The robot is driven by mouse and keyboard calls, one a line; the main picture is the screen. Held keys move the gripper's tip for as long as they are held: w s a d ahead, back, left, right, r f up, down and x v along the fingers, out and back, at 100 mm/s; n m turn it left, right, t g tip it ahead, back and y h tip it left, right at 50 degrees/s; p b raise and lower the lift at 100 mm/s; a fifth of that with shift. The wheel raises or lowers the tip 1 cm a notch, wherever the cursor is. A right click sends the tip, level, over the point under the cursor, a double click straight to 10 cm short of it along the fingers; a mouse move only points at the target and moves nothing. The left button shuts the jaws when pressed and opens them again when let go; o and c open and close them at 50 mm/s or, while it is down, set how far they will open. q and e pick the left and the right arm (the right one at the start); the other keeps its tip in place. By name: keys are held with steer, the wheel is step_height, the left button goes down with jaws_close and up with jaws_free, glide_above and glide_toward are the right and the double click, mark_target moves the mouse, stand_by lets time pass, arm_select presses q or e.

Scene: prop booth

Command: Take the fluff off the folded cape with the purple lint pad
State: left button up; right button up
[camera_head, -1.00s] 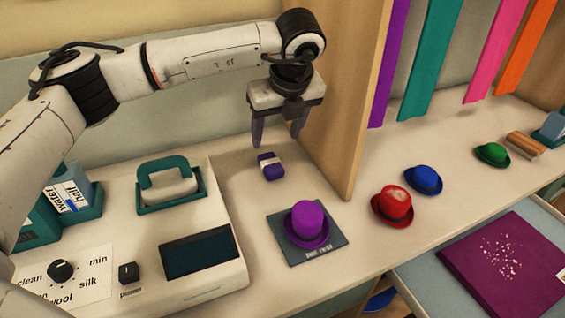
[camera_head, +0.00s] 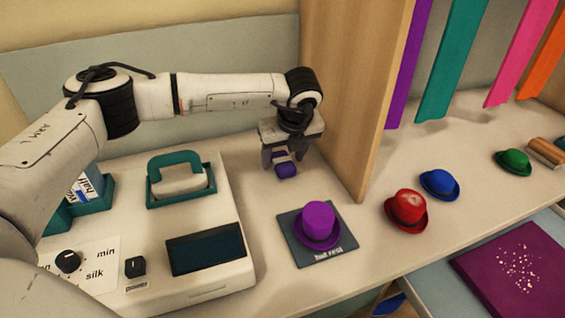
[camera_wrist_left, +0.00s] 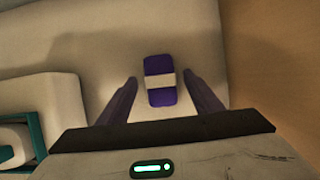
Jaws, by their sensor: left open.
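The purple lint pad (camera_head: 285,170), with a pale band round its middle, lies on the counter left of the wooden divider. My left gripper (camera_head: 284,160) is open just above it. In the left wrist view the lint pad (camera_wrist_left: 160,82) shows between the two spread fingers of the left gripper (camera_wrist_left: 160,95), apart from both. The folded cape (camera_head: 515,264) is dark magenta and lies at the lower right in a pale blue drawer or tray, with white fluff (camera_head: 520,270) scattered on its middle. My right gripper is not in view.
A purple hat (camera_head: 317,222) stands on a dark square mat (camera_head: 297,249) in front of the pad. Red (camera_head: 406,211), blue (camera_head: 440,184) and green (camera_head: 513,162) hats stand right of the wooden divider (camera_head: 350,100). A white machine (camera_head: 215,210) with a teal-handled iron sits at left.

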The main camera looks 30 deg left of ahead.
mark_target(284, 161)
arm_select(q)
steer(key=shift+c, duration=0.4)
steer(key=c, duration=1.1)
steer(key=shift+o, duration=0.2)
step_height(284, 161, up, 10)
steer(key=shift+b, duration=0.3)
